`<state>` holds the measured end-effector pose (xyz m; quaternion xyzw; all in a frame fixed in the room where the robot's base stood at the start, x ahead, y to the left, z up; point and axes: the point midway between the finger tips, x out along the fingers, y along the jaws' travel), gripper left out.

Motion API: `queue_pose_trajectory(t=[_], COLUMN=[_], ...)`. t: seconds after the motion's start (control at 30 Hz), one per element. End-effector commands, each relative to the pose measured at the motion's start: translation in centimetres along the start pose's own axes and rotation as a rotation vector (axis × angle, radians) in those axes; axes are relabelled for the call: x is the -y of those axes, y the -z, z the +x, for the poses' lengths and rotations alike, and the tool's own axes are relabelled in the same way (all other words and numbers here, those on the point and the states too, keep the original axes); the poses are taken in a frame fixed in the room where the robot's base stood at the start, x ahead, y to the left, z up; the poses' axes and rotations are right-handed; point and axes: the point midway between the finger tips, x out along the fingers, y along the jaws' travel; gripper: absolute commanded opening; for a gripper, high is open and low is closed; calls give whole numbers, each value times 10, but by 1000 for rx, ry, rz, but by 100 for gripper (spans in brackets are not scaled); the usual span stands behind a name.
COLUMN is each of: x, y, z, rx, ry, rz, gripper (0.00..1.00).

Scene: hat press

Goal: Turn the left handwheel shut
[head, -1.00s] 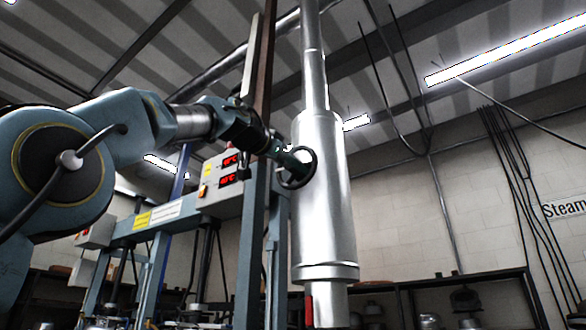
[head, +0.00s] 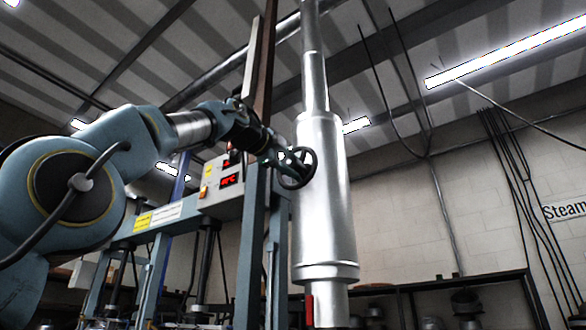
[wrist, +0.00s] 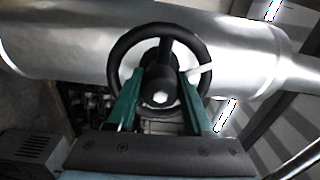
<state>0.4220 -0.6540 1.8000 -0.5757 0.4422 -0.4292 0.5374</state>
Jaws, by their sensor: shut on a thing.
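The black handwheel (head: 298,167) is mounted in front of the shiny metal-clad vertical pipe (head: 325,220). It is the only handwheel in view. In the wrist view the handwheel (wrist: 118,75) shows its ring, dark spokes and a hub with a pale bolt head, with a white mark at the right. My gripper (head: 277,158) is at the wheel from the left in the head view. In the wrist view the green fingers of my gripper (wrist: 160,88) stand either side of the hub, inside the ring, shut on the wheel's middle. The exact finger contact is partly hidden.
A blue-grey press frame (head: 250,245) with a control box (head: 222,185) and red display stands left of the pipe, close below my arm. A dark shelf (head: 455,285) with metal items is behind at the right. Cables (head: 510,170) hang on the right wall.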

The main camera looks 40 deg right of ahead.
Motion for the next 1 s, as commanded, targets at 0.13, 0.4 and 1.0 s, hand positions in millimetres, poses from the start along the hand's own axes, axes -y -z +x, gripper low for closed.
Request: queue_pose_trajectory(t=[0.13,0.4,1.0], x=[0,0,0], y=[0,0,1], z=[0,0,0], rx=[-2,-6,-11], ry=[-2,-5,-9], rz=[135,350,541], gripper=[0,0,0])
